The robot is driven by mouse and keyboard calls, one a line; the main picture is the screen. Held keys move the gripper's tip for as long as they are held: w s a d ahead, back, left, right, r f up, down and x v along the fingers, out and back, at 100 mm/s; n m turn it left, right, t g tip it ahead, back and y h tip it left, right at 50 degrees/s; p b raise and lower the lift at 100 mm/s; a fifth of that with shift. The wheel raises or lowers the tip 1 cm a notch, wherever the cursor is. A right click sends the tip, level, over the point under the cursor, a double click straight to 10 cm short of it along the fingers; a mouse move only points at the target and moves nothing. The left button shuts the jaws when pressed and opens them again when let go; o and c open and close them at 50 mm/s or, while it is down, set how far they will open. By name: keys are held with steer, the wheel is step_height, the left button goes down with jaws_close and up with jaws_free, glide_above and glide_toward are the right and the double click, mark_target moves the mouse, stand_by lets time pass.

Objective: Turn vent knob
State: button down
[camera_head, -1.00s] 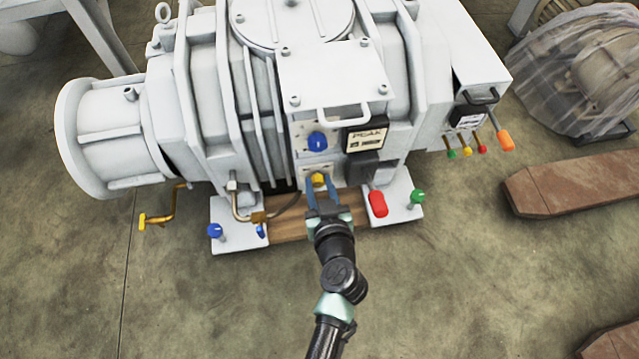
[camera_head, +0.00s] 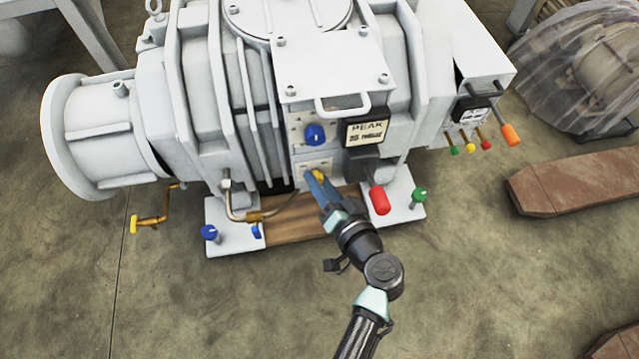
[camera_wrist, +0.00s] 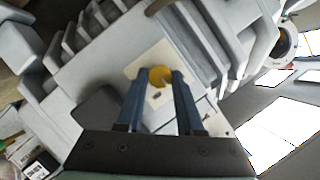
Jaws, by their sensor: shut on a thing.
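A round yellow knob (camera_head: 319,175) sits on a small white plate on the front of the grey vacuum machine (camera_head: 265,135), below a blue knob (camera_head: 314,134). The yellow knob also shows in the wrist view (camera_wrist: 159,76). My gripper (camera_head: 315,178) reaches up to it from the lower right, with its blue fingers on either side of the knob. The gripper is shut on the yellow knob and rolled, so the machine looks tilted in the wrist view. The fingers partly hide the knob in the head view.
A red-ended lever (camera_head: 379,200) stands close to the right of my gripper. A green knob (camera_head: 420,195) and a blue knob (camera_head: 209,232) sit on the base feet. A yellow crank (camera_head: 148,222) projects at the left. The floor in front is clear.

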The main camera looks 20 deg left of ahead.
steer(key=shift+d+f+m+y+b, duration=0.15)
steer(key=shift+m+y+b, duration=0.55)
steer(key=shift+m, duration=0.7)
steer(key=shift+a+f+m+y+b, duration=0.1)
steer(key=shift+m+y+b, duration=0.55)
steer(key=shift+m, duration=0.75)
steer(key=c, duration=0.5)
jaws_free()
steer(key=shift+c, duration=0.2)
steer(key=f+p+v, duration=0.1)
steer(key=p+v, duration=0.4)
steer(key=v, duration=0.8)
steer(key=shift+r, duration=0.25)
